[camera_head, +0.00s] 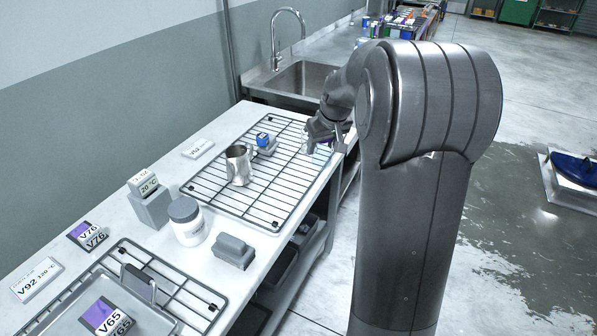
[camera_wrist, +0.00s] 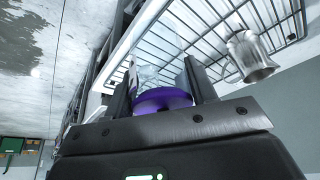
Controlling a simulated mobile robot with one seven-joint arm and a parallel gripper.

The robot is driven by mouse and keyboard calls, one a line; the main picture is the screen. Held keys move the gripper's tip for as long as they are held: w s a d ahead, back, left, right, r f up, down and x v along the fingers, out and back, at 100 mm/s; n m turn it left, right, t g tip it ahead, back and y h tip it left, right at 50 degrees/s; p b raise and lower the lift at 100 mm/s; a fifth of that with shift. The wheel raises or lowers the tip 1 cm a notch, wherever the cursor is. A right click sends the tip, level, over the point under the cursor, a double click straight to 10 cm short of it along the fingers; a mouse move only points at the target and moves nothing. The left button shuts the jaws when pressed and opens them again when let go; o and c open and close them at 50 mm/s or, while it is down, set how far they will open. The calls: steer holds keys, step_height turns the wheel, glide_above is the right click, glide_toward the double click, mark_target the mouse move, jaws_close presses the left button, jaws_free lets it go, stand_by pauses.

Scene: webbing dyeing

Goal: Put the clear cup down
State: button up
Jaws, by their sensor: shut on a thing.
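The clear cup (camera_wrist: 157,62) is between the two fingers of my gripper (camera_wrist: 160,92) in the wrist view. Purple (camera_wrist: 162,101) shows at the cup's near end, close to the palm. My gripper is shut on the cup. In the head view my gripper (camera_head: 324,132) is at the right edge of the wire rack (camera_head: 208,190), near its far end. I cannot tell whether the cup touches the rack.
A metal pitcher (camera_head: 239,166) stands on the rack, with a small blue-topped item (camera_head: 263,140) behind it. The rack's near right part is bare. A sink (camera_head: 300,80) lies beyond. A white jar (camera_head: 186,222) and a grey block (camera_head: 233,252) stand nearer on the counter.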

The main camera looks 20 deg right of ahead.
steer(key=w+d+n, duration=0.1)
steer(key=w+d, duration=0.4)
steer(key=d, duration=0.1)
steer(key=shift+y, duration=0.3)
steer(key=shift+w+a+f, duration=1.2)
steer(key=shift+a+f, duration=0.25)
steer(key=shift+f, duration=0.4)
steer(key=shift+w+a+f, duration=1.2)
steer(key=shift+a+f, duration=0.25)
steer(key=shift+f, duration=0.45)
steer(key=shift+w+a+f, duration=1.2)
steer(key=shift+a+f, duration=0.25)
steer(key=shift+f, duration=0.4)
steer(key=shift+f, duration=0.1)
steer(key=o, duration=1.1)
